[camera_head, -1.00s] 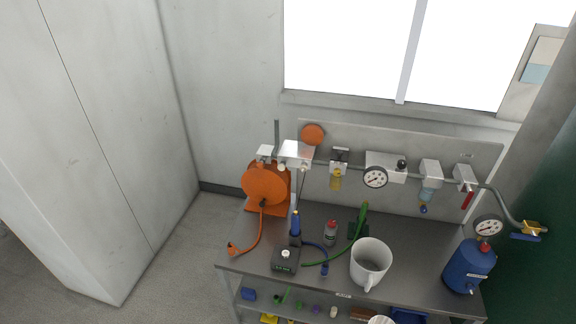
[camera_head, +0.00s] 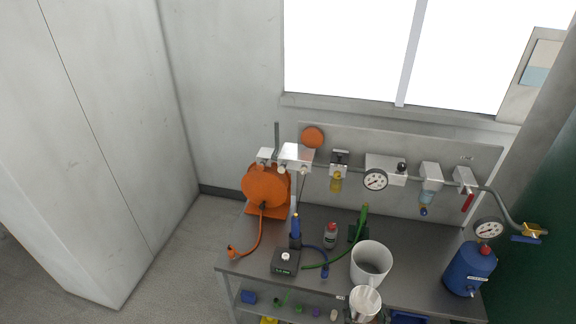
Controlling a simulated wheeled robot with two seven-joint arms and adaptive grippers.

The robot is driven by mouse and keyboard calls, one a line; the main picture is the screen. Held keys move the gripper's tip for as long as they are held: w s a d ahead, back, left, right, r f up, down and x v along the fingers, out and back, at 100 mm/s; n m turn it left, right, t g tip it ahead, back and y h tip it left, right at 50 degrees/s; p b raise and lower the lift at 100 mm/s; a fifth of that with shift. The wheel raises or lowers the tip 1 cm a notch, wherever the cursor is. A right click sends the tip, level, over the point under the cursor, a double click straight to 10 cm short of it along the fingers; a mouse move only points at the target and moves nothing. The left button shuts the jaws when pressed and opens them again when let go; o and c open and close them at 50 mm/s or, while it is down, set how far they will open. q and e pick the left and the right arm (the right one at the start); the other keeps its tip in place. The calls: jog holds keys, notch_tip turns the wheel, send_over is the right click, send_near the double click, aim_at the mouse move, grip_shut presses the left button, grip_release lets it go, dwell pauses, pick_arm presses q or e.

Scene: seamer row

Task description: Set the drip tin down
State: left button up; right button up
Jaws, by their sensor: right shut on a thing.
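A small pale tin (camera_head: 366,304), which I take to be the drip tin, is at the bottom of the head view, in front of the bench's front edge. It looks upright, with its open top facing me. My right gripper (camera_head: 364,317) is shut on it, mostly hidden at the bottom edge of the picture. The tin overlaps the lower part of a larger white jug (camera_head: 371,257) in the picture; I cannot tell whether they touch. My left gripper is not in view.
The grey bench (camera_head: 415,281) has bare room between the jug and a blue tank (camera_head: 469,268). A black box (camera_head: 285,262), a red-capped bottle (camera_head: 330,235) and hoses stand left of the jug. An orange reel (camera_head: 265,185) is at the back left. A lower shelf holds small parts.

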notch_tip(320, 180, down, 6)
jog(key=b, duration=0.4)
jog(key=shift+f, duration=0.25)
